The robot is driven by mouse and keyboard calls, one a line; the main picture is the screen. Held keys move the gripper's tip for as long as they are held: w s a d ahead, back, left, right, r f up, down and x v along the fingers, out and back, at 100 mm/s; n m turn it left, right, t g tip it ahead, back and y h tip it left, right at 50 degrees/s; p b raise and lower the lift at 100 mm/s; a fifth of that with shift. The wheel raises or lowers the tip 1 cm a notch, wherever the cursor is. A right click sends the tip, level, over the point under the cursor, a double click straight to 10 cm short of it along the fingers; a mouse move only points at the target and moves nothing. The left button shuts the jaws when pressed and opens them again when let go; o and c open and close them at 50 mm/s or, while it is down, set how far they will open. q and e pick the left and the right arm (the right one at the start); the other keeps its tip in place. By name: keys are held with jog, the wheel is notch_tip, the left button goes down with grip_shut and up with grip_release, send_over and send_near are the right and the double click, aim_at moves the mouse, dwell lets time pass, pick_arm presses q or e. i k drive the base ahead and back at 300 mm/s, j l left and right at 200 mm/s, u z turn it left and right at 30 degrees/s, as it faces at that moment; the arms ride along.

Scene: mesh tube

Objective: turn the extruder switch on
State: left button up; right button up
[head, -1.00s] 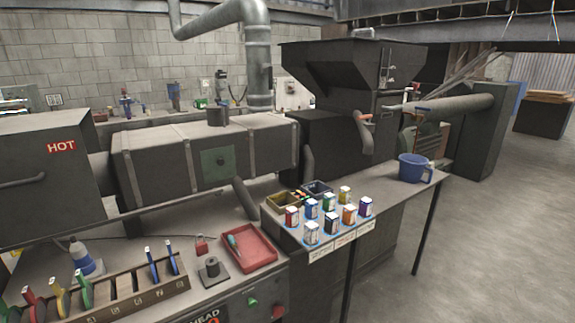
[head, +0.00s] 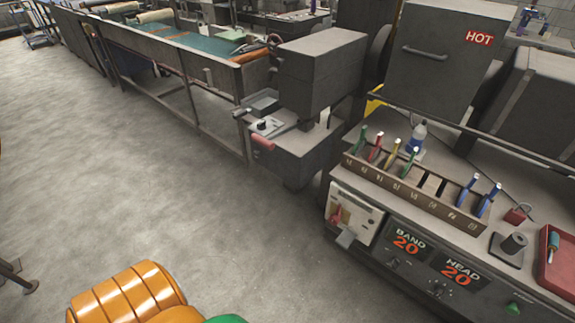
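The extruder's front panel runs along the lower right of the head view. At its left end is a cream switch box (head: 354,213) with a red lever (head: 335,215) and a grey tab below it. The panel also has a BAND display (head: 408,242) and a HEAD display (head: 459,270), both reading 20, with small knobs beneath. A green button (head: 513,309) sits further right. I cannot tell from the frame which control is the extruder switch or its state. Neither gripper is in view.
A wooden rack (head: 410,188) of coloured tools stands on the bench above the panel, with a red tray (head: 558,262) to the right. A dark machine block (head: 320,75) marked off by a long conveyor table (head: 170,60) stands behind. The floor (head: 190,200) at left is open.

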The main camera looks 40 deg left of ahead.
aim_at(334, 219)
jog(key=u, duration=0.75)
